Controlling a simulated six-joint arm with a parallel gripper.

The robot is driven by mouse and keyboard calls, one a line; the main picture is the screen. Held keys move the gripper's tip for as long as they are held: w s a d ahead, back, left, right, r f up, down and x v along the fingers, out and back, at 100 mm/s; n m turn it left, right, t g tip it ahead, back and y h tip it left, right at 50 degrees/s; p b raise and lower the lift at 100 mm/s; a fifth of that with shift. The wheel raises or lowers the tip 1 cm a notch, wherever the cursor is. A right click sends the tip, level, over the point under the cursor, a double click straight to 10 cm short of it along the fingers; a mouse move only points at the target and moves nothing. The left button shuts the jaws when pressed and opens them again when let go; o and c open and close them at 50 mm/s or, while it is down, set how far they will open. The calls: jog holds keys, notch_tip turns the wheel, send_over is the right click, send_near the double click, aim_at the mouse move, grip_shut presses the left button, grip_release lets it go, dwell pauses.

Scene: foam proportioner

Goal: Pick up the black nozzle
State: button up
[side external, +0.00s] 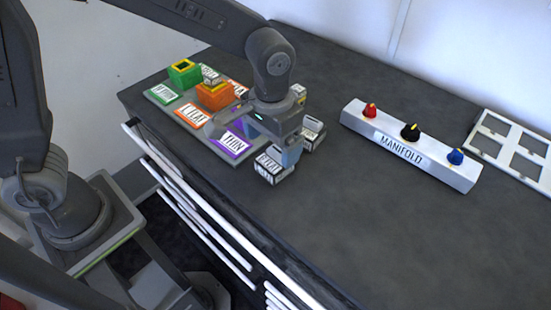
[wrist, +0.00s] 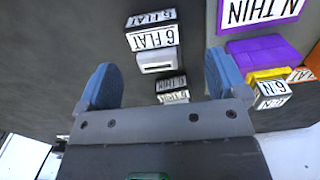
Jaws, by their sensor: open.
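My gripper (side external: 289,155) is open at the front edge of the dark worktop, with blue fingers; in the wrist view its fingers (wrist: 163,80) stand apart. Two small black-and-white labelled blocks are close to it: a front block (side external: 272,168) and another block (side external: 313,134) to its right. The wrist view shows a block reading "6 FLAT" (wrist: 152,38) ahead of the fingers and a smaller labelled block (wrist: 172,84) between them. A black-topped knob (side external: 410,131) sits midway on the manifold. I cannot tell which of these is the black nozzle.
The white manifold (side external: 385,157) also carries a red knob (side external: 370,110) and a blue knob (side external: 455,157). Green (side external: 184,73) and orange (side external: 214,95) blocks stand on labelled pads left of my gripper. A white slotted frame (side external: 520,146) lies at right. The worktop between is clear.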

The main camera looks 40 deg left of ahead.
aim_at(275, 153)
jog(key=shift+w+d+f, duration=0.1)
jog(key=shift+d+f, duration=0.05)
jog(key=shift+f, duration=1.25)
jog(key=shift+w+d+f, duration=0.1)
jog(key=shift+f, duration=1.25)
jog(key=shift+c, duration=0.2)
jog(key=c, duration=1)
jog(key=shift+r, duration=0.15)
